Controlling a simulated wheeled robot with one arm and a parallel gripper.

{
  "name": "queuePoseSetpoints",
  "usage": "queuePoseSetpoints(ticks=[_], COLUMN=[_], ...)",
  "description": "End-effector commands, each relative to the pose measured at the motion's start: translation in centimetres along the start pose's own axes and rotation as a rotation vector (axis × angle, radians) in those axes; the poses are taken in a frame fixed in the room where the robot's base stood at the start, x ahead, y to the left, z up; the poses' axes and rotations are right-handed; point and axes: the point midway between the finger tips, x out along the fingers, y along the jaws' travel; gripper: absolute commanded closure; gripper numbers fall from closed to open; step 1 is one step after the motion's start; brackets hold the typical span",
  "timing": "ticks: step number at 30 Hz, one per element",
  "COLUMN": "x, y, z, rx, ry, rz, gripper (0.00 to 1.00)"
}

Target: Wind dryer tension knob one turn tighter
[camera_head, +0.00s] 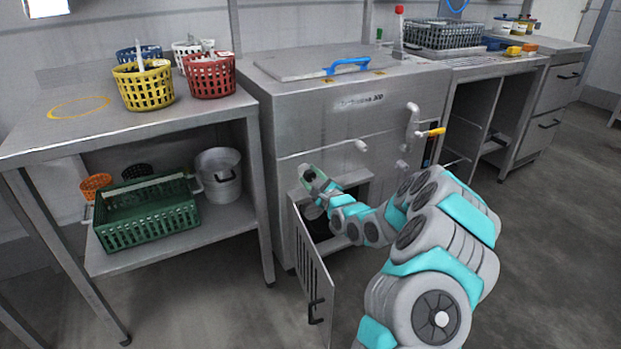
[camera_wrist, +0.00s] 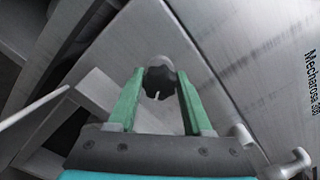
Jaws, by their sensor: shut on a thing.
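The tension knob (camera_wrist: 160,83) is black and lobed, with a small pale mark at its lower edge. It sits on the front of the steel dryer (camera_head: 320,120), above the open lower compartment. My gripper (camera_wrist: 160,77) has its two green fingers on either side of the knob, shut on it. In the head view my gripper (camera_head: 312,178) is at the dryer's front, and the knob (camera_head: 309,174) shows as a small dark spot between the fingers. My arm comes in from the lower right.
A slatted compartment door (camera_head: 313,285) stands open below my arm. White handles (camera_head: 413,120) and a yellow-tipped lever (camera_head: 436,132) stick out of the dryer's front to the right. The left table (camera_head: 90,125) holds several baskets. The floor at right is clear.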

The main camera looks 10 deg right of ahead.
Motion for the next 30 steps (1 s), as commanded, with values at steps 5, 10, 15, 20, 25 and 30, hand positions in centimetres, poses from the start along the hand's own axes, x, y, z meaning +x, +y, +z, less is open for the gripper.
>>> queuePoseSetpoints(ticks=[5, 10, 15, 20, 25, 30], x=[-0.03, -0.03, -0.03, -0.03, -0.02, -0.01], y=[-0.11, -0.10, -0.08, -0.07, -0.03, -0.01], z=[-0.16, -0.16, -0.17, -0.16, -0.10, -0.06], rx=[0.027, 0.032, 0.031, 0.031, 0.030, 0.030], ry=[0.003, 0.003, 0.003, 0.003, 0.002, 0.001], rz=[-0.003, -0.003, -0.002, -0.002, -0.001, -0.001], gripper=[1.00, 1.00, 1.00, 0.39, 0.20, 0.20])
